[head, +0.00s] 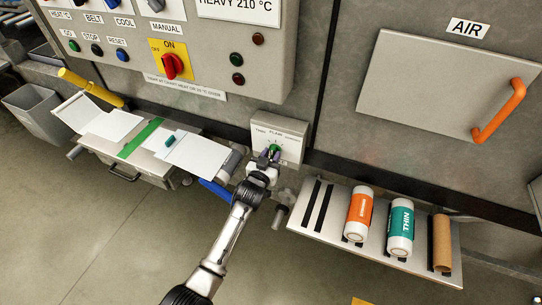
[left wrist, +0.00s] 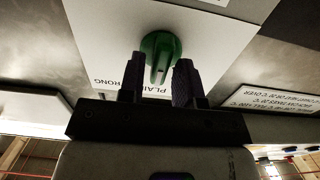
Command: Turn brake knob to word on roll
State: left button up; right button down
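The green brake knob (head: 274,149) sits on a pale panel (head: 292,127) with words around it, and it also shows in the left wrist view (left wrist: 160,48). There, "PLAIN" lies by the knob's lower end and "RONG" shows to its left. My left gripper (head: 269,158) is at the knob. In the left wrist view its two fingers (left wrist: 158,78) stand apart, one on each side of the knob's narrow ridge, with gaps visible. On the right shelf are a roll with an orange label (head: 360,215) and a roll with a teal label reading "THIN" (head: 400,227). My right gripper is out of view.
The shelf (head: 310,228) also holds a brown cardboard tube (head: 442,243). A blue handle (head: 215,192) lies left of my arm. A control box (head: 190,45) hangs above, with a red switch. An orange-handled hatch (head: 440,85) is at right. Floor is clear at lower left.

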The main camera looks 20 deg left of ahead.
pick_arm(q)
jog(key=shift+o, duration=0.9)
jog(key=s+p, duration=0.3)
jog(key=s, duration=1)
jog(key=shift+s+a, duration=0.15)
jog(key=shift+s, duration=0.25)
